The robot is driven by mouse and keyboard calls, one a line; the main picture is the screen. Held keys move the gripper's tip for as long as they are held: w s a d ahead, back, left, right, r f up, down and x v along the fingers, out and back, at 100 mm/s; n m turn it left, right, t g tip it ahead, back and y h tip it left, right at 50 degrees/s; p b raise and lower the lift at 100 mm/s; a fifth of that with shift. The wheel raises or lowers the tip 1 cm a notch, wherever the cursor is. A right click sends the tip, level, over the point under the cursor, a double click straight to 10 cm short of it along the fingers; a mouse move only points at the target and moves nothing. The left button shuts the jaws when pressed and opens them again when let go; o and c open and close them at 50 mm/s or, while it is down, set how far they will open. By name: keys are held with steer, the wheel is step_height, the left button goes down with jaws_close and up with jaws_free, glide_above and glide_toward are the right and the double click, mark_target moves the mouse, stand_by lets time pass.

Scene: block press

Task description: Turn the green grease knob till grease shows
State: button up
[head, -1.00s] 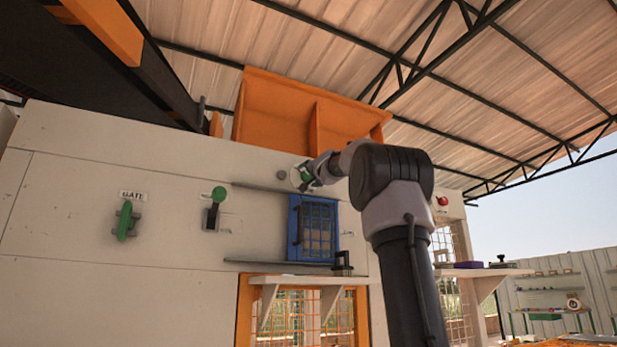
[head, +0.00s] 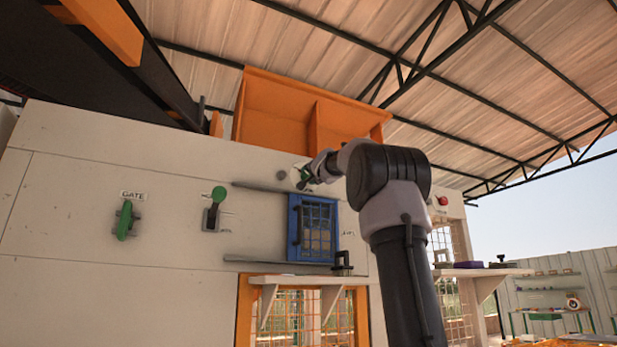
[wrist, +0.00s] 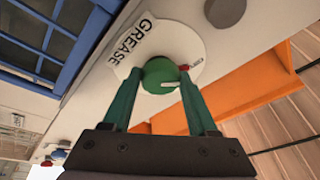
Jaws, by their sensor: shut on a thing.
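The green grease knob (wrist: 160,77) sits at the middle of a round white dial plate (wrist: 185,48) marked "GREASE" in the wrist view. A pale pointer line shows on the knob's lower right side, and a small red mark is on the plate at right. My gripper (wrist: 161,90) is shut on the knob, one green finger on each side. In the head view my gripper (head: 304,178) is at the panel above the blue barred door (head: 313,229); the knob there is mostly hidden. I cannot make out any grease.
A grey round stud (wrist: 224,12) is near the plate. A green gate lever (head: 125,220) and another green-knobbed lever (head: 215,207) are on the panel at left. An orange hopper (head: 300,112) stands above. A shelf (head: 300,279) juts out below the door.

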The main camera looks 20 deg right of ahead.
steer(key=m, duration=0.3)
steer(key=m+g+h, duration=0.1)
steer(key=m, duration=0.1)
steer(key=shift+a+r, duration=0.15)
steer(key=shift+a, duration=0.1)
steer(key=m+g, duration=0.1)
steer(key=m, duration=0.2)
steer(key=m+g+h, duration=0.1)
steer(key=m, duration=0.1)
steer(key=shift+r+m, duration=0.15)
steer(key=shift+m, duration=0.25)
steer(key=m, duration=0.3)
steer(key=m+g+y, duration=0.1)
steer(key=m, duration=0.2)
steer(key=shift+d+r+m+g, duration=0.15)
steer(key=shift+r+m+g, duration=0.05)
steer(key=shift+m+g, duration=0.1)
steer(key=shift+m, duration=0.4)
steer(key=shift+f+m+g, duration=0.2)
steer(key=shift+m+g, duration=0.2)
steer(key=o, duration=1.4)
steer(key=shift+c, duration=0.2)
steer(key=shift+s+r, duration=0.1)
